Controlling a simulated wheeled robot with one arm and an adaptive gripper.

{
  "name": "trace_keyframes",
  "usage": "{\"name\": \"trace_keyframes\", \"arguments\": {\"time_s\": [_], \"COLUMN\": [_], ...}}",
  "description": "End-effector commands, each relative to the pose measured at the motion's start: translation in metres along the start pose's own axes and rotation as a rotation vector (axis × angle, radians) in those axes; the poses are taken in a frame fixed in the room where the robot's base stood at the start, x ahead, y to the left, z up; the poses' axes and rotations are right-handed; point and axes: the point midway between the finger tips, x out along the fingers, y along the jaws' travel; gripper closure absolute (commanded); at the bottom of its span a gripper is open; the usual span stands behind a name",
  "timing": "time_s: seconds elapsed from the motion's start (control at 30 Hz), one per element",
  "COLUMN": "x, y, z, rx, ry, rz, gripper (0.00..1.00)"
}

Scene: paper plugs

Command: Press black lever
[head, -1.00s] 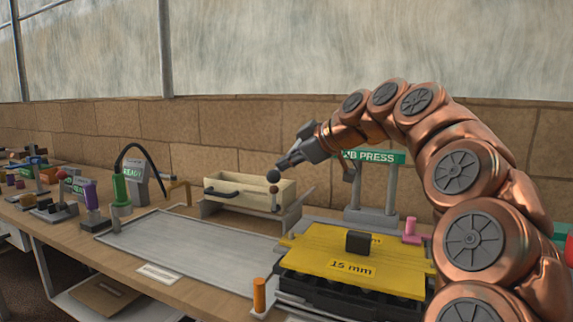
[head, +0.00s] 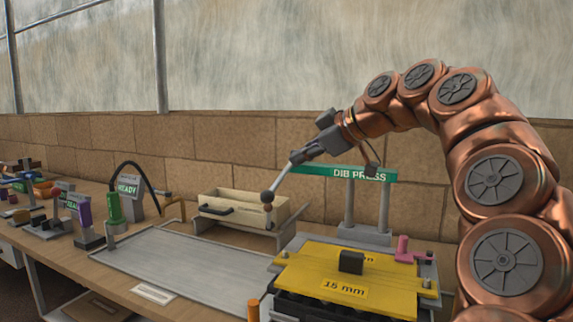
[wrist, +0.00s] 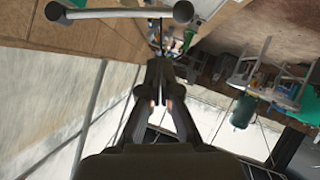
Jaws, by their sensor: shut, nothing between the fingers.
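A grey rod with a dark ball end (head: 267,196) slopes down in front of the cream drawer box in the head view; it is the thing that best fits the black lever. My gripper (head: 297,157) is at the rod's upper end, pointing down and left. Whether it touches the rod cannot be told. In the wrist view my gripper (wrist: 161,68) has its fingers shut with nothing between them. A grey bar (wrist: 120,13) with a dark round knob at each end crosses above the fingertips there.
The DIB PRESS sign (head: 358,175) stands behind the yellow 15 mm plate (head: 335,290), which has a black block (head: 351,262) on it. The cream drawer box (head: 243,208) is left of the press. A bare metal tray (head: 185,255) lies in front.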

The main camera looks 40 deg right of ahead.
Motion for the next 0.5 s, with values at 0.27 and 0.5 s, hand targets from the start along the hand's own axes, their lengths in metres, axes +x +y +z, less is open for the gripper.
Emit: {"name": "trace_keyframes", "arguments": {"time_s": [0.27,0.5], "x": [-0.035,-0.040], "y": [0.002,0.002], "z": [0.000,0.001], "rx": [0.000,0.001], "ry": [0.001,0.000], "rz": [0.002,0.002], "gripper": [1.00,1.00]}}
